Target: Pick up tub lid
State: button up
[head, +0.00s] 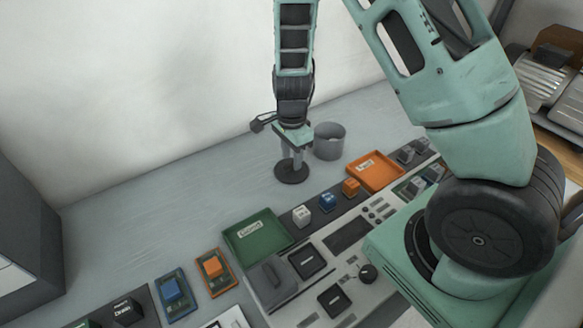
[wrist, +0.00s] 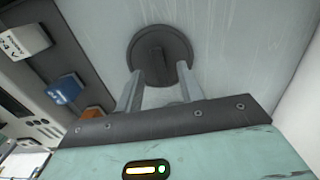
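The tub lid (head: 291,174) is a dark round disc on the grey worktop, directly below my gripper (head: 292,156) in the head view. In the wrist view the tub lid (wrist: 172,42) lies face-on with a raised bar-shaped handle (wrist: 155,65) across it. My gripper (wrist: 158,75) points down at the lid; its two pale fingers are apart, with the tips over the lid on either side of the handle. I cannot tell whether the fingertips touch the lid. A grey round open tub (head: 330,142) stands just right of the lid in the head view.
An orange tray (head: 375,172) and a green tray (head: 258,236) lie nearer, beside a dark strip with coloured blocks, including a blue one (head: 327,202). A control panel (head: 345,235) is in front. The worktop left of the lid is clear; a white wall stands behind.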

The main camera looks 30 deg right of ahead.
jog(key=shift+f, duration=0.95)
grip_shut()
